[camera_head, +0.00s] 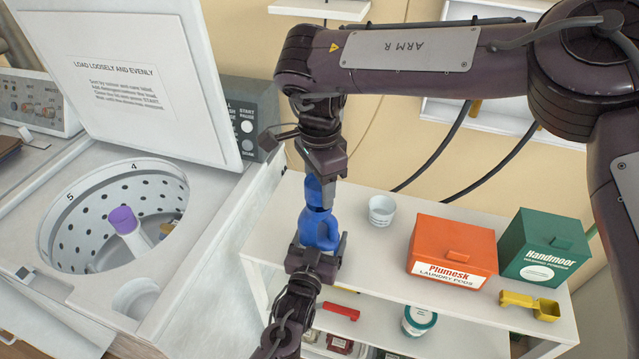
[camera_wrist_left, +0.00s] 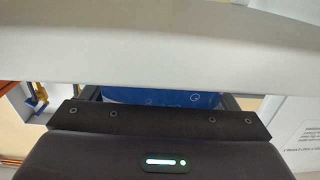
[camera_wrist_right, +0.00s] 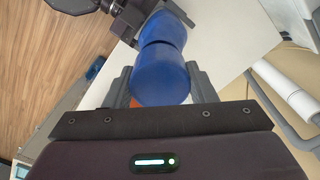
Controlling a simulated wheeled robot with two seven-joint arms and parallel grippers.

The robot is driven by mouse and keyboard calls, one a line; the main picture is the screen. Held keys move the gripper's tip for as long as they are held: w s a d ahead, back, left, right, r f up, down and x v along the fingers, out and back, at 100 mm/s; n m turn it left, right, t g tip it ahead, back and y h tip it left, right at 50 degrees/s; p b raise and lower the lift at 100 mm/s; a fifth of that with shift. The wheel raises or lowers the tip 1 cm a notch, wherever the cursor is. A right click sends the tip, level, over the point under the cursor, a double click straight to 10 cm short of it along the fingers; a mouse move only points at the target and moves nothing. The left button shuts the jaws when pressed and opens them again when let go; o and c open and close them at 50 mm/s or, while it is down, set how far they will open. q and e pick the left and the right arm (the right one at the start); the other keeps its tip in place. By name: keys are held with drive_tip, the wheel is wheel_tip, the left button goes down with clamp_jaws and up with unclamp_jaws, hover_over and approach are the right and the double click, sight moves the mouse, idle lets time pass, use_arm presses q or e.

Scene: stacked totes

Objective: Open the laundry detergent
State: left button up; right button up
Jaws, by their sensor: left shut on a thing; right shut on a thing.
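The laundry detergent is a blue bottle (camera_head: 318,232) with a blue cap (camera_head: 313,192), upright on the white shelf unit's left end in the head view. My left gripper (camera_head: 318,248) is shut on the bottle's body from the front. My right gripper (camera_head: 314,174) comes down from above and is shut on the cap. In the right wrist view the blue cap (camera_wrist_right: 160,82) lies between the fingers. In the left wrist view a strip of the blue body (camera_wrist_left: 160,97) shows between the fingers, under a pale band. Whether the cap is loose from the bottle I cannot tell.
The open washer (camera_head: 190,240) stands on the left, its lid raised. A white cup (camera_head: 382,209), an orange pods box (camera_head: 452,248), a green powder box (camera_head: 545,249) and a yellow scoop (camera_head: 530,304) stand right of the bottle. The shelf's front middle is clear.

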drive_tip(key=shift+r, duration=2)
use_arm(q)
drive_tip(key=o, duration=1.8)
drive_tip(key=shift+s, duration=0.1)
drive_tip(key=b+v, duration=0.1)
drive_tip(key=v, duration=1.1)
drive_tip(key=shift+b, duration=0.4)
use_arm(e)
drive_tip(key=shift+f, duration=0.95)
